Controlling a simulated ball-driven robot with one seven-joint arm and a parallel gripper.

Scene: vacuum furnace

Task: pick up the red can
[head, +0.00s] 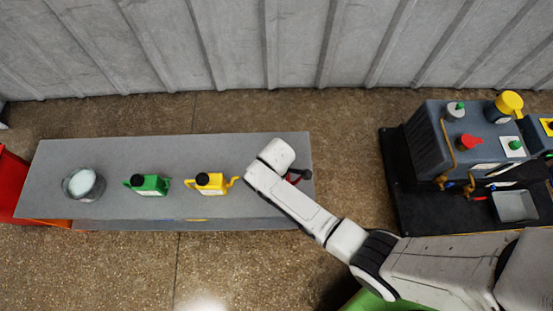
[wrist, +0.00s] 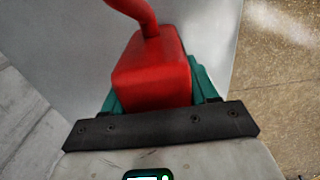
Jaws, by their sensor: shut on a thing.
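The red can (wrist: 152,70) is in the middle of the wrist view, with its red spout or handle rising toward the top edge. My gripper (wrist: 152,95) has its teal fingers on both sides of the can and is shut on it. In the head view, my arm reaches over the right end of the grey table and hides most of the can; only a small dark red part (head: 292,178) shows beside the wrist. I cannot tell whether the can touches the table.
A yellow can (head: 211,184), a green can (head: 150,185) and a round metal container (head: 84,184) stand left of my gripper on the grey table (head: 110,152). A dark machine (head: 428,139) with coloured caps stands at the right. A corrugated wall is behind. Floor separates table and machine.

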